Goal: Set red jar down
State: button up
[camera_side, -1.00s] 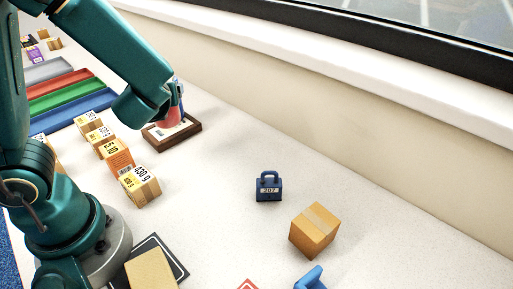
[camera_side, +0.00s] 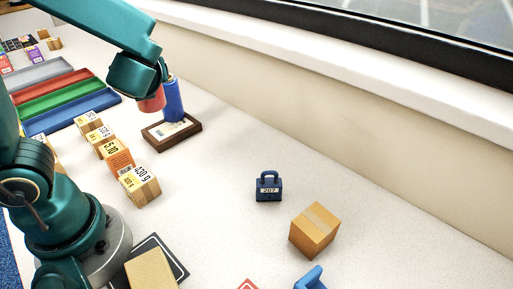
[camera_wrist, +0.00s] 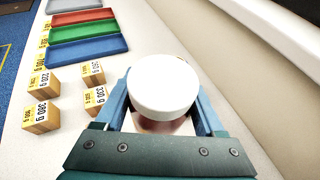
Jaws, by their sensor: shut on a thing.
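The red jar (camera_side: 152,101) is in my gripper, just above the far left edge of the brown-framed tray (camera_side: 172,142) in the side view. In the wrist view its round white lid (camera_wrist: 164,86) sits between the two blue fingers of my gripper (camera_wrist: 166,112), with some reddish body below. My gripper is shut on the jar. The tray holds a pale card (camera_side: 163,130). The jar looks clear of the tray in the side view; its underside is hidden in the wrist view.
Several labelled weight boxes (camera_side: 140,185) line the front left. Grey, red, green and blue trays (camera_side: 55,95) lie behind. A blue padlock (camera_side: 268,187) and a carton (camera_side: 314,230) stand right; between is clear.

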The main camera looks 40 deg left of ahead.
jog(key=s+d+f+n+g+h, duration=0.2)
jog(key=s+n+g, duration=0.2)
jog(key=n+g, duration=0.2)
jog(key=s+d+f+n+g+h, duration=0.2)
jog(key=s+d+f+n+g, duration=0.1)
jog(key=n+g, duration=0.3)
jog(key=s+d+f+n+g+h, duration=0.2)
jog(key=s+d+n+g+h, duration=0.1)
jog(key=s+n+g, duration=0.3)
jog(key=shift+f+n, duration=0.2)
jog(key=shift+n, duration=0.1)
jog(key=w+d+r+n+t+h, duration=0.45)
jog(key=d+n+h, duration=0.25)
jog(key=n+h, duration=0.2)
jog(key=w+d+r+n+t+h, duration=0.3)
jog(key=w+d+r+n+h, duration=0.2)
jog(key=d+n+h, duration=0.3)
jog(key=shift+n+h, duration=0.3)
jog(key=shift+n, duration=0.1)
jog(key=shift+s+d+f, duration=0.75)
jog(key=shift+d+f, duration=0.9)
jog(key=shift+f, duration=1.15)
jog(key=shift+s+d+f, duration=0.75)
jog(key=shift+d+f, duration=0.85)
jog(key=shift+f, duration=1.15)
jog(key=shift+s+d+f, duration=0.75)
jog(key=shift+d+f, duration=0.9)
jog(key=shift+f, duration=1.15)
